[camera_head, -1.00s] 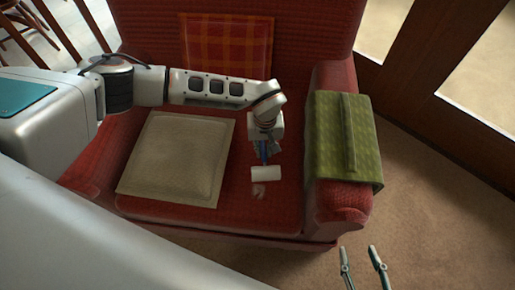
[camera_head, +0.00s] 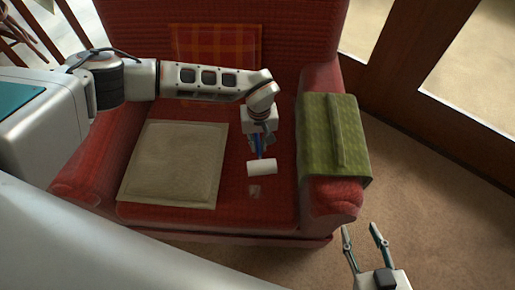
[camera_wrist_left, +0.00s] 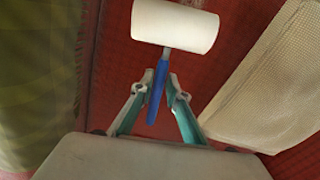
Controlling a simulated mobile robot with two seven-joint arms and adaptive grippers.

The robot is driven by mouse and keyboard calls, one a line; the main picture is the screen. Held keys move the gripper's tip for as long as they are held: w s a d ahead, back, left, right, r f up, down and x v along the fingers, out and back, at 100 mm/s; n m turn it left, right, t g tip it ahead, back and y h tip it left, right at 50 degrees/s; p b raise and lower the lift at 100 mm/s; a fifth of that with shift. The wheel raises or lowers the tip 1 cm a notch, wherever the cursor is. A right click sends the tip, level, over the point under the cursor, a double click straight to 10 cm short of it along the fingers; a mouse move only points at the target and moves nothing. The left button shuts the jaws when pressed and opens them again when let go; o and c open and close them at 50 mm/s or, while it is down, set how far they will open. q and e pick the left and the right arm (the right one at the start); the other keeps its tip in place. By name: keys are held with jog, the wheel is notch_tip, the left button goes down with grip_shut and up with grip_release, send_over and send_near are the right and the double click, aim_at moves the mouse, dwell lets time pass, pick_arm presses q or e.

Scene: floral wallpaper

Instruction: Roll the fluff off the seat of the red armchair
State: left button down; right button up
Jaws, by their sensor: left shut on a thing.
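The red armchair (camera_head: 232,218) fills the middle of the head view. My left gripper (camera_head: 257,146) is shut on the blue handle (camera_head: 259,148) of a lint roller. The roller's white roll (camera_head: 262,167) is over the right part of the seat; I cannot tell whether it touches. A small pale patch of fluff (camera_head: 255,191) lies on the seat just in front of the roll. In the left wrist view, the handle (camera_wrist_left: 157,92) stands between the fingers and the white roll (camera_wrist_left: 174,25) is beyond them. My right gripper (camera_head: 361,233) is open and empty, right of the chair's front.
A beige cushion (camera_head: 175,165) lies on the left of the seat. A plaid cushion (camera_head: 217,45) leans on the backrest. A green cloth (camera_head: 330,140) covers the right armrest. A wood-framed glass door (camera_head: 450,110) is at the right, with open carpet (camera_head: 410,185) before it.

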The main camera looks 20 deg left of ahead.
pick_arm(q)
jog(key=shift+r, duration=0.75)
jog(key=shift+f, duration=0.1)
pick_arm(e)
jog(key=shift+w+r, duration=0.25)
jog(key=shift+r, duration=0.35)
pick_arm(q)
notch_tip(320, 180, up, 2)
jog(key=shift+w+r+p, duration=0.1)
jog(key=shift+w+p, duration=0.05)
jog(key=shift+p, duration=0.5)
jog(key=shift+r, duration=0.5)
jog(key=shift+f, duration=0.1)
pick_arm(e)
jog(key=r, duration=0.1)
jog(key=w+r, duration=0.1)
jog(key=r, duration=0.1)
jog(key=shift+t, duration=0.3)
jog(key=shift+w, duration=0.1)
pick_arm(q)
jog(key=shift+p, duration=0.3)
